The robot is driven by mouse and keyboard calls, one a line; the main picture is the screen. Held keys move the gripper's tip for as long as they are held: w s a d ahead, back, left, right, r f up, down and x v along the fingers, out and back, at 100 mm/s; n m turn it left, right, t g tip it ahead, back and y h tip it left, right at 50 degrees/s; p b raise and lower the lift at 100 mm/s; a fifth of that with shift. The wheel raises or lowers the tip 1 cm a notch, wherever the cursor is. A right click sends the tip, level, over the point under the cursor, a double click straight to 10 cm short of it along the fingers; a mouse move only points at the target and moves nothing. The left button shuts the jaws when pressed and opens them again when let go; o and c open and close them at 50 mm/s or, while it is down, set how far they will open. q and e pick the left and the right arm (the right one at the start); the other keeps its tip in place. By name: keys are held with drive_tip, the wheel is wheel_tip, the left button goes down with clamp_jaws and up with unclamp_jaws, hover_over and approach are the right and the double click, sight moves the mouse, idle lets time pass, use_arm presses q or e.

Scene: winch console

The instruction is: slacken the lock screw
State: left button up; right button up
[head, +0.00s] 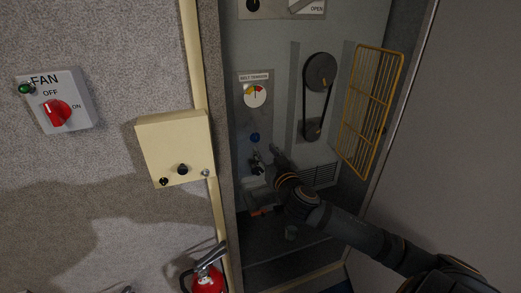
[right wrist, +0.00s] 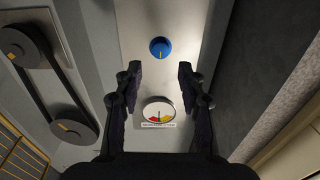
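A round blue knob (head: 255,137) with a yellow mark sits on the belt tension panel (head: 243,113), below a dial gauge (head: 255,96). It looks like the lock screw, but I can read no label on it. In the right wrist view the blue knob (right wrist: 159,47) is ahead of the fingers, and the gauge (right wrist: 158,112) shows between them. My right gripper (right wrist: 158,72) is open and empty. In the head view the right gripper (head: 265,157) is just below the blue knob, apart from it. My left gripper does not show.
A belt on two pulleys (head: 320,72) is right of the gauge, with a yellow wire guard (head: 368,110) swung out beside it. The cabinet's edge and a cream pipe (head: 196,60) stand left. A cream box (head: 176,145) and a fire extinguisher (head: 207,279) are further left.

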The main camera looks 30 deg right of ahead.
sight(256, 139)
drive_tip(key=b+x, duration=0.1)
drive_tip(key=x, duration=0.4)
drive_tip(key=shift+w+b, duration=0.15)
drive_tip(key=shift+b, duration=0.2)
drive_tip(key=shift+w+d+r, duration=0.1)
drive_tip(key=shift+w+d, duration=0.05)
drive_tip(key=shift+w, duration=0.55)
clamp_jaws()
